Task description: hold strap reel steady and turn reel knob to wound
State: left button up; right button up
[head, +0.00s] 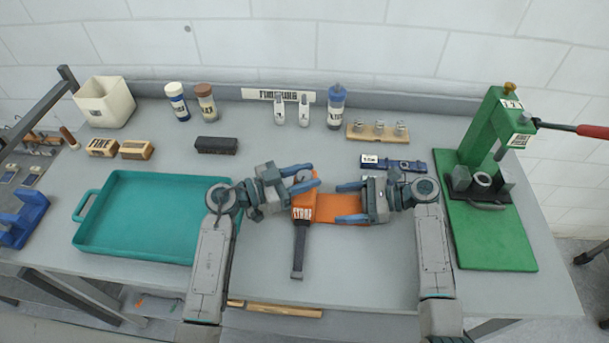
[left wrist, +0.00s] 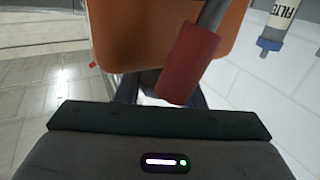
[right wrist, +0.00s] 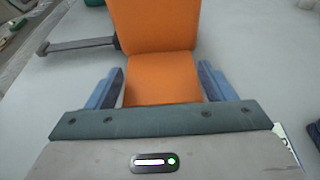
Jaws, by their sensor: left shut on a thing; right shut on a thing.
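The orange strap reel (head: 338,208) lies on the grey table near its front middle, with a STRAP label and a dark strap (head: 299,252) running toward the front edge. My right gripper (head: 350,203) is shut on the reel's right part; its fingers straddle the orange body in the right wrist view (right wrist: 160,90). My left gripper (head: 304,180) is shut around the grey round reel knob (head: 301,176) at the reel's upper left. In the left wrist view, a red grip on a grey rod (left wrist: 190,62) shows before the orange body (left wrist: 140,35); its fingertips are mostly hidden.
A teal tray (head: 150,258) lies left of the reel. A green press (head: 490,245) with a red-handled lever stands at right. A dark blue tool (head: 405,165) lies just behind my right gripper. Bottles and blocks line the back. Bare table surrounds the strap.

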aim_at(304, 175)
pick_arm(q)
jog(key=shift+m+g+h, duration=0.7)
jog(key=shift+m+g, duration=0.5)
jog(key=shift+g, duration=0.6)
jog(key=o, duration=0.9)
notch_tip(304, 175, up, 10)
